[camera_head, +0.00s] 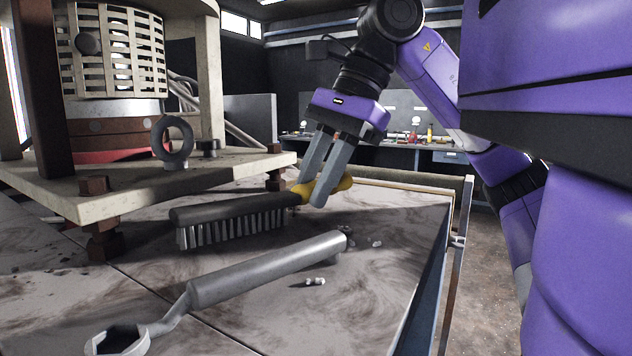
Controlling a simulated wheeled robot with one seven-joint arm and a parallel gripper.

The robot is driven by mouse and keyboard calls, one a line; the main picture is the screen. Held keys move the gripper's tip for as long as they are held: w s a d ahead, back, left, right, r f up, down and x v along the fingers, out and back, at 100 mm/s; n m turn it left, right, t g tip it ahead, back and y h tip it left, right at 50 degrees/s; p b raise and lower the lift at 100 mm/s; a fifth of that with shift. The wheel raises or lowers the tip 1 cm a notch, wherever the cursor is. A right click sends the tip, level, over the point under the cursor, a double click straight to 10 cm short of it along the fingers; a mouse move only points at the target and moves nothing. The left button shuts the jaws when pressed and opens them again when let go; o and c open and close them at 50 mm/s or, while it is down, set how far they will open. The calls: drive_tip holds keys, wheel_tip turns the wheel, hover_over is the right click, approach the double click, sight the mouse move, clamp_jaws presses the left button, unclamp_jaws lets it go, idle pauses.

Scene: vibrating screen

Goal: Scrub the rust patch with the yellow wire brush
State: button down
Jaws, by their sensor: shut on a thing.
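The wire brush (230,213) has a dark head with pale bristles pointing down and a yellow handle (303,190). It lies roughly level above or on the stained grey table top (345,285); I cannot tell whether the bristles touch. My gripper (322,192) comes down from above and is shut on the yellow handle, at the right end of the brush. Dark brownish smears show on the table top, but I cannot make out which of them is the rust patch.
A large wrench (265,268) with a thick grey handle lies in front of the brush. A small pale bit (315,281) lies right of it. The machine's raised plate (130,187), with an eye bolt (172,142), stands at left. The table's right edge (425,270) is near.

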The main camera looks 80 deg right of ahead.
drive_tip(key=shift+r+p, duration=1.6)
drive_tip(key=shift+r, duration=0.85)
drive_tip(key=shift+f, duration=0.1)
